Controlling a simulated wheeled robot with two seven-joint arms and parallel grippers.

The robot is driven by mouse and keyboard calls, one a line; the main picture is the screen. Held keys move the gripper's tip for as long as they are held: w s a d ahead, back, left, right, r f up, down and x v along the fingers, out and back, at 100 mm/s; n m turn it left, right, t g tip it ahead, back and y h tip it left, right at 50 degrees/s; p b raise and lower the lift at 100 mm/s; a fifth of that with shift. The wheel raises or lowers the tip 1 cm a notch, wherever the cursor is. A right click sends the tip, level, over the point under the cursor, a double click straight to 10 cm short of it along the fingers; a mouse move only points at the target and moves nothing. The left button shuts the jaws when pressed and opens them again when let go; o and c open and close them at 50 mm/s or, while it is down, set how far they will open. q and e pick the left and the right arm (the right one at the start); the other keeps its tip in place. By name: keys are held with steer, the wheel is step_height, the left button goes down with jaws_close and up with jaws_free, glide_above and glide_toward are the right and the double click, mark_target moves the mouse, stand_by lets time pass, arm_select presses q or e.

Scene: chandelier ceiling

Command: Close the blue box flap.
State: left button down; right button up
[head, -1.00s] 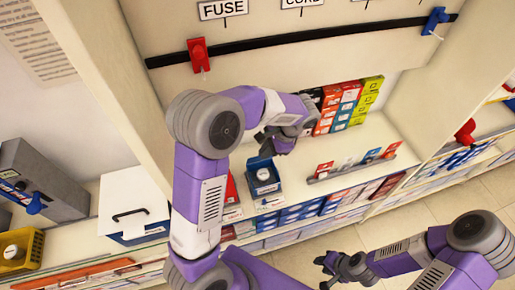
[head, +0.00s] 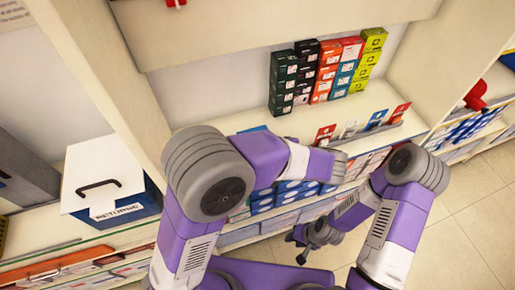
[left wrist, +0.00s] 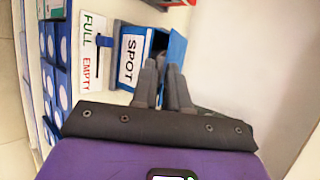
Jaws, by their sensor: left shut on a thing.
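The blue box (left wrist: 133,72) shows in the left wrist view, with a white SPOT label on its front and its top open. Its blue flap (left wrist: 177,48) stands up on the right side of the opening. My left gripper (left wrist: 163,77) is shut on the flap, whose lower part lies between the fingertips. In the head view my left forearm covers the box, and only a small blue piece (head: 254,129) shows above it. My left fingers are hidden there. My right gripper (head: 295,248) hangs low in front of the shelf, open and empty.
A FULL/EMPTY card (left wrist: 92,52) stands beside the box. Stacked small boxes (head: 325,72) stand at the back of the shelf, with a row of small cards (head: 360,126) in front. A white-lidded blue container (head: 103,180) stands at left. Floor (head: 470,200) is free at right.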

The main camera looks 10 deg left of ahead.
arm_select(q)
steer(key=shift+s+d+f+b, duration=0.15)
steer(key=shift+f+b, duration=0.2)
steer(key=shift+f, duration=0.4)
steer(key=shift+s+f+b, duration=0.2)
steer(key=shift+f+b, duration=0.2)
steer(key=shift+f, duration=0.4)
steer(key=shift+s+d+f+b, duration=0.15)
steer(key=shift+f+b, duration=0.2)
steer(key=shift+f, duration=0.4)
steer(key=shift+a, duration=0.1)
steer(key=c, duration=1.2)
jaws_free()
steer(key=shift+s, duration=0.1)
steer(key=shift+r, duration=0.1)
